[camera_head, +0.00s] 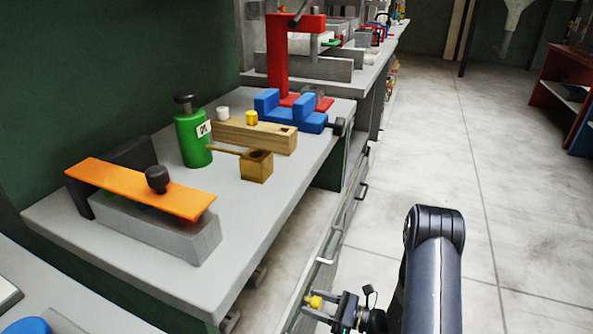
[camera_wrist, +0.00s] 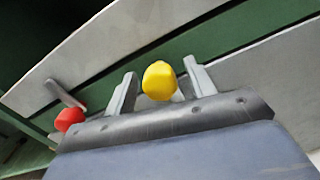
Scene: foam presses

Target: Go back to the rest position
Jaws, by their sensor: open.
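My gripper (camera_head: 313,304) is low in front of the bench, at the bottom of the head view, with its fingers pointing left. In the wrist view its two grey fingers (camera_wrist: 160,70) stand apart. A small yellow rounded piece (camera_wrist: 159,81) shows between them, with gaps at both sides; I cannot tell whether it belongs to the gripper. A red rounded piece (camera_wrist: 69,119) shows left of the fingers. My gripper is apart from the items on the bench.
The grey bench (camera_head: 255,230) carries an orange plate (camera_head: 120,186) on a grey block, a green bottle (camera_head: 192,142), a wooden block (camera_head: 250,136), a small wooden box (camera_head: 256,168), a blue vise (camera_head: 300,120) and a red press (camera_head: 278,60). Drawer handles (camera_head: 325,261) line its front. The floor (camera_head: 500,170) at right is clear.

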